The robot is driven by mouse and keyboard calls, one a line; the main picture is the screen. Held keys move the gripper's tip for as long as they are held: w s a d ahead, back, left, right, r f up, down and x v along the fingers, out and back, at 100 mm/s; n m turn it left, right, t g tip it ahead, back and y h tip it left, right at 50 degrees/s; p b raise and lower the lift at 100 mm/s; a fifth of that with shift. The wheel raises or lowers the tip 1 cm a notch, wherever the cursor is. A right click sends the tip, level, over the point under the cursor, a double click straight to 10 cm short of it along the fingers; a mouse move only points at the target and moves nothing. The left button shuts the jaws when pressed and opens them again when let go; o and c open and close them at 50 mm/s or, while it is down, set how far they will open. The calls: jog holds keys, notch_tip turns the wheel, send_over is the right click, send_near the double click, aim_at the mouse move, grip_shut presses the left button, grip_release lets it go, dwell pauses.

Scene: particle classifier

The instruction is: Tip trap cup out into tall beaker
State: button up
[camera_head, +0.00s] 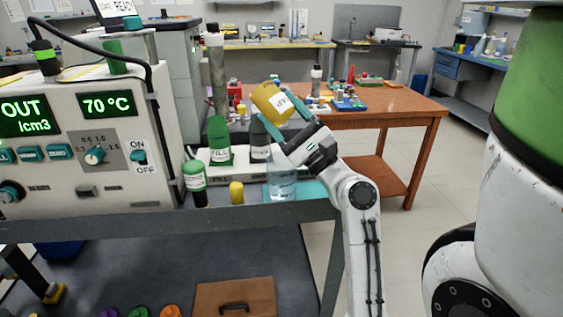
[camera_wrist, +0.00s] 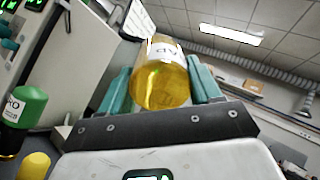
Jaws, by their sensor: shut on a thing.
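The trap cup (camera_head: 264,102) is a yellow see-through cup with a white label, of which the letters "AP" show. My gripper (camera_head: 284,112) is shut on it and holds it tilted in the air, above the bench. In the wrist view the cup (camera_wrist: 160,85) sits between the two teal fingers (camera_wrist: 162,92); yellow colour fills much of it, but I cannot tell liquid from tinted wall. A clear tall beaker (camera_head: 281,184) stands on the bench below the cup and gripper. Its upper part is hard to make out against the things behind.
A green-capped bottle (camera_head: 194,180) and a small yellow-topped piece (camera_head: 237,193) stand left of the beaker. A green container marked FILL (camera_head: 219,146) and a dark one (camera_head: 259,140) stand behind. The control machine (camera_head: 120,140) fills the left. A wooden table (camera_head: 392,107) lies beyond.

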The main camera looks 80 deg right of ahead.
jog(key=shift+s+a+r+t+b, duration=0.1)
jog(key=shift+r+t+b, duration=0.3)
jog(key=shift+b, duration=0.7)
jog(key=shift+h, duration=0.4)
jog(key=shift+r+y+p, duration=0.15)
jog(key=shift+y+p, duration=0.15)
jog(key=shift+p, duration=0.25)
jog(key=p, duration=0.1)
jog(key=g+p, duration=0.1)
jog(key=p, duration=0.1)
jog(key=shift+f+g, duration=0.25)
jog(key=shift+g, duration=0.05)
jog(key=p, duration=0.2)
jog(key=g+p, duration=0.1)
jog(key=p, duration=0.2)
jog(key=shift+w+d+g+y, duration=0.2)
jog(key=shift+w+g+y, duration=0.1)
jog(key=shift+w+y, duration=0.1)
jog(key=shift+f+y+p, duration=0.3)
jog(key=shift+f, duration=0.4)
jog(key=shift+w+g+p, duration=0.1)
jog(key=shift+g+p, duration=0.2)
jog(key=shift+g, duration=0.1)
jog(key=shift+p, duration=0.35)
